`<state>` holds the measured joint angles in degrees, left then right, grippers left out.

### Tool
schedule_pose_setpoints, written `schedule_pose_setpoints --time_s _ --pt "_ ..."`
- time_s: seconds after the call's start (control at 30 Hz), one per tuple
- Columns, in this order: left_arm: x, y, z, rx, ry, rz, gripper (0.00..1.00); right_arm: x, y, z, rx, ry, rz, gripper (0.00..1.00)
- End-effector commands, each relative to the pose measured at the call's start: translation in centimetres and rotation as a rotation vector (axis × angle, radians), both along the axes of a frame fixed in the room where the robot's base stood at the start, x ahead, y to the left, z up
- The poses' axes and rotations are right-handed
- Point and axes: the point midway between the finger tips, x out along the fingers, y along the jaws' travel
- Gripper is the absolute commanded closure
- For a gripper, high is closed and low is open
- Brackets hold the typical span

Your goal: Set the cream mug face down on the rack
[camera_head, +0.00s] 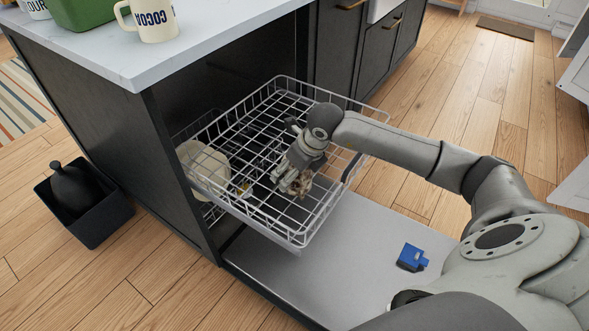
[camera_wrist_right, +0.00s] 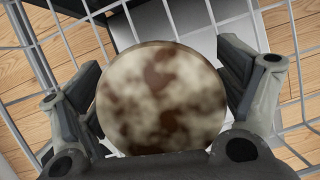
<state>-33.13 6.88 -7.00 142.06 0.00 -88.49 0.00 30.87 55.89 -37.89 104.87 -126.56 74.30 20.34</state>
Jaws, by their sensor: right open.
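A mottled cream-and-brown round thing (camera_wrist_right: 162,97) lies between the open fingers of my right gripper (camera_wrist_right: 160,95) in the wrist view. It looks like the flat round end of a mug, but no handle shows and I cannot tell whether the fingers touch it. In the head view my right gripper (camera_head: 291,184) points down into the pulled-out wire rack (camera_head: 262,215), with a small part of the brownish thing (camera_head: 302,186) below it. My left gripper is out of view.
White dishes (camera_head: 204,168) stand at the rack's left side. The open door (camera_head: 350,245) lies below the rack, with a blue box (camera_head: 412,258) on it. The white counter (camera_head: 130,55) overhangs the left.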

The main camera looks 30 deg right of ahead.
Motion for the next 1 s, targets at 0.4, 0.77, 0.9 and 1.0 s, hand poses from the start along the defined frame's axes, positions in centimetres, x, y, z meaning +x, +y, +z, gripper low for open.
schedule_pose_setpoints --time_s 0.4,0.77,0.9,1.0 --pt "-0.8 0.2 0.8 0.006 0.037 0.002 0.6 -1.3 -0.4 3.8 -0.003 -0.004 0.001 0.11" --pt "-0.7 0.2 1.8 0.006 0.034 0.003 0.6 -3.9 -0.9 10.1 -0.001 -0.002 0.001 0.11" --pt "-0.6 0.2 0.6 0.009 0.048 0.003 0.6 -4.4 -1.0 11.1 -0.001 0.0 0.0 0.11" --pt "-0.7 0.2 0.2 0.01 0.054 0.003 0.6 -4.5 -1.0 11.3 0.0 0.0 0.0 0.11"
